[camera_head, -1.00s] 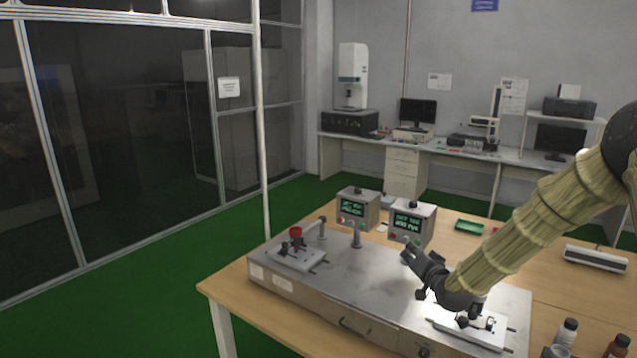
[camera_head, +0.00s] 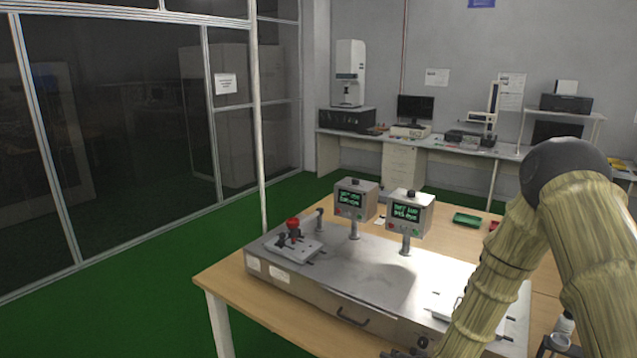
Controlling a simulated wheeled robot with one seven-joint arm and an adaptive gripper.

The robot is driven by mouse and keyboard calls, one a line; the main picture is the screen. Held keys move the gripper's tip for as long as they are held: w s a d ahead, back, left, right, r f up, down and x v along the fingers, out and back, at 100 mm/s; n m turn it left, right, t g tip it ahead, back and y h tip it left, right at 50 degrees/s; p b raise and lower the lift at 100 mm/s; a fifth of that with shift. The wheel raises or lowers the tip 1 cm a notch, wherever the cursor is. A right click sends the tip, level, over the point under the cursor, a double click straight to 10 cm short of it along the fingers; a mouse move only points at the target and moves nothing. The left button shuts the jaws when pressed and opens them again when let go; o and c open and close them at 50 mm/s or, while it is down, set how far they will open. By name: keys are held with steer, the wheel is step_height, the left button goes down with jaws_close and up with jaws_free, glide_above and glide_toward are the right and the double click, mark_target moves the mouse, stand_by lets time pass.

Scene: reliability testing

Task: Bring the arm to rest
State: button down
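My arm (camera_head: 495,265), in a ribbed yellowish cover, comes in from the right and bends down over the front right of the test bench. Its lower end runs out of the bottom edge. Only a dark sliver at the bottom edge, probably part of my gripper (camera_head: 398,354), shows, so its fingers cannot be judged. The metal test bench (camera_head: 375,275) stands on a wooden table (camera_head: 240,290). A fixture with a red part (camera_head: 293,225) is at its left end. A white fixture (camera_head: 440,304) at its right end is partly hidden behind my arm.
Two display boxes (camera_head: 355,198) on posts stand along the bench's back edge. A green tray (camera_head: 467,220) lies behind them. Bottles (camera_head: 564,325) stand at the lower right, close to my arm. Green floor left of the table is clear, up to a glass partition (camera_head: 120,130).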

steer(key=s+f+n+g+h+b, duration=0.1)
steer(key=s+f+g, duration=0.1)
steer(key=s+f, duration=0.7)
steer(key=s+f+g+b, duration=0.25)
steer(key=s+f, duration=0.35)
steer(key=s, duration=0.5)
steer(key=s+f+n+g+b, duration=0.1)
steer(key=s+f+g, duration=0.1)
steer(key=s, duration=0.9)
steer(key=s+d+f+n+g+h+b, duration=0.1)
steer(key=s+f+g, duration=0.2)
steer(key=s, duration=0.9)
steer(key=shift+s+d+f+h, duration=0.15)
steer(key=shift+s+f+h, duration=0.15)
steer(key=shift+f, duration=0.35)
steer(key=shift+w+g, duration=0.1)
steer(key=shift+g, duration=0.15)
